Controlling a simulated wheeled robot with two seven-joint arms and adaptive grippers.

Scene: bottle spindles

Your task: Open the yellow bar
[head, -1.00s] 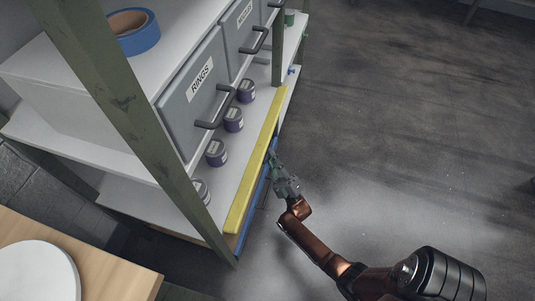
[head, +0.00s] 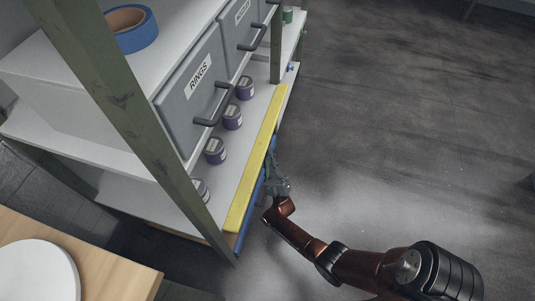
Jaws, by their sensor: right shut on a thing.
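The yellow bar (head: 257,160) runs along the front edge of the lower shelf, in front of the purple-labelled jars. My right gripper (head: 272,168) is at the front of the shelf, just below and to the right of the bar's middle. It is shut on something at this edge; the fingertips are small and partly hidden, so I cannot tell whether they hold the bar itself. A blue strip (head: 246,222) shows under the bar. My left gripper is not in view.
Several jars (head: 215,150) stand on the shelf (head: 180,205) behind the bar. Grey drawers, one marked RINGS (head: 192,95), are above. A green post (head: 125,110) crosses the left. A wooden table (head: 100,262) is at lower left. The floor to the right is clear.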

